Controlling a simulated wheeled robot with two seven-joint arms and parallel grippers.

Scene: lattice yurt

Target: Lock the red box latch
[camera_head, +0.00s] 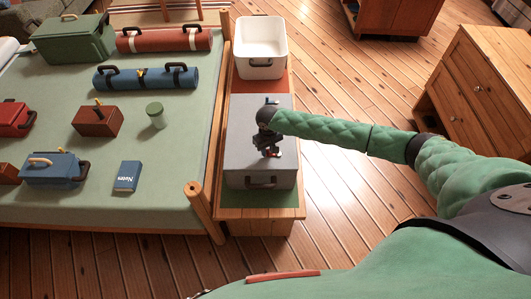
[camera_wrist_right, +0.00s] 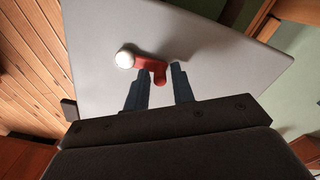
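A grey box (camera_head: 240,150) with a dark front handle stands on the narrow wooden bench; its lid looks closed. A red latch (camera_wrist_right: 148,64) with a white round knob (camera_wrist_right: 124,60) lies on the grey surface in the right wrist view. In the head view only a small red bit of it (camera_head: 276,153) shows beside the gripper. My right gripper (camera_wrist_right: 161,73) is over the box, its two blue-grey fingers apart. The short red end of the latch shows between the fingertips; contact cannot be told. My left gripper is not in view.
A white open bin (camera_head: 260,69) stands behind the grey box on the bench (camera_head: 255,222). Left of it, a low bed (camera_head: 170,190) holds several boxes, rolls, a green jar (camera_head: 156,115) and a blue notebook (camera_head: 126,177). A wooden cabinet (camera_head: 480,95) stands right.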

